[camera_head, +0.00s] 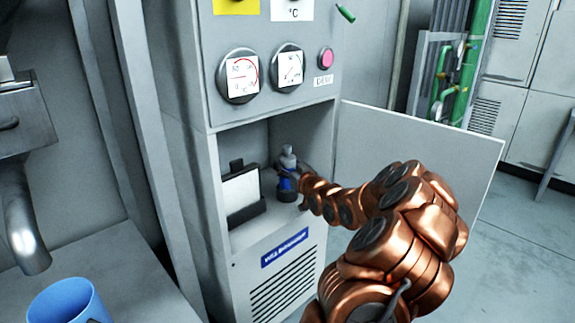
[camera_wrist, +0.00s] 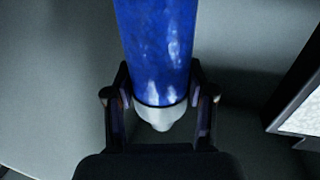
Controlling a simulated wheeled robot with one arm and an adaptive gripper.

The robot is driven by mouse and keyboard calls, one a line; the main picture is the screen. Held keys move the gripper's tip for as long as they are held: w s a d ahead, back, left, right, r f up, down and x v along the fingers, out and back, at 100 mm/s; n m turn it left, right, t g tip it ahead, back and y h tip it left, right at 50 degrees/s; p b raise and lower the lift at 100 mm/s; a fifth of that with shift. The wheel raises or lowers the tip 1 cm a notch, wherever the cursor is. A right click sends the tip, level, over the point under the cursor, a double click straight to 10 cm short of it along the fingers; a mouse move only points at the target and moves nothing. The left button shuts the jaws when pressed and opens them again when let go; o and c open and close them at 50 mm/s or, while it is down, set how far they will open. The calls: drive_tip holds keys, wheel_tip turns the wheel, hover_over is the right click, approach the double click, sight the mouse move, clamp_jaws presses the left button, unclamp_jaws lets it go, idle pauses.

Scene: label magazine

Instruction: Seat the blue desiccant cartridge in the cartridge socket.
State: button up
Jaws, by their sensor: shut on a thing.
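The blue desiccant cartridge (camera_head: 286,184) is inside the open cabinet compartment, on its right side. It looks about upright in the head view, with a grey top. In the wrist view the cartridge (camera_wrist: 156,48) is a glossy blue cylinder with a pale tapered cap. My gripper (camera_wrist: 160,104) is shut on it near this cap, one dark finger on each side. In the head view my gripper (camera_head: 294,180) is small and partly merged with the cartridge. I cannot make out the cartridge socket, nor tell whether the cartridge touches anything below.
A black-framed white panel (camera_head: 241,194) stands left of the cartridge in the compartment; its edge shows in the wrist view (camera_wrist: 302,108). The cabinet door (camera_head: 420,150) is open to the right. A blue mug (camera_head: 65,302) is at lower left.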

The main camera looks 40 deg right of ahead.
drive_tip(key=shift+f, duration=0.25)
drive_tip(key=o, duration=1.5)
drive_tip(key=shift+s, duration=0.2)
drive_tip(key=v, duration=1.1)
drive_tip(key=shift+s, duration=0.3)
drive_tip(key=shift+a+r, duration=0.1)
drive_tip(key=shift+a, duration=0.1)
